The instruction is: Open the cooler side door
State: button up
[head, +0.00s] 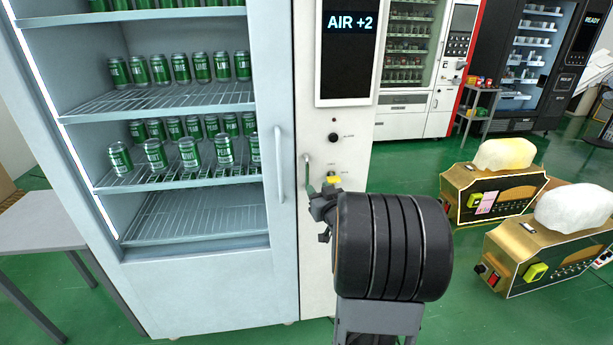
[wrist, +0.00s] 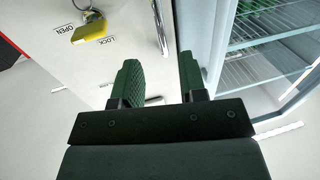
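The cooler's white side door (head: 345,140) is the narrow panel right of the glass-fronted section, and it looks closed. Its slim metal handle (head: 307,172) is upright at the panel's left edge; it also shows in the wrist view (wrist: 161,28). My gripper (head: 321,196) is in front of the panel by the handle's lower part. In the wrist view my gripper (wrist: 158,58) is open, with the handle lying in line with the gap between its fingers. I cannot tell how far the handle is from the fingertips. A key with a yellow tag (wrist: 91,28) hangs by OPEN and LOCK marks.
The glass-fronted cooler section (head: 195,275) with green cans has its own long handle (head: 279,165) just left of the panel. A grey table (head: 40,225) stands at left. Two gold machines (head: 480,195) stand on the green floor at right. Open floor lies between.

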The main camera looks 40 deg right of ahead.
aim_at(308, 176)
jog(key=p+x, duration=0.1)
jog(key=x, duration=0.8)
jog(key=shift+w, duration=0.15)
grip_shut()
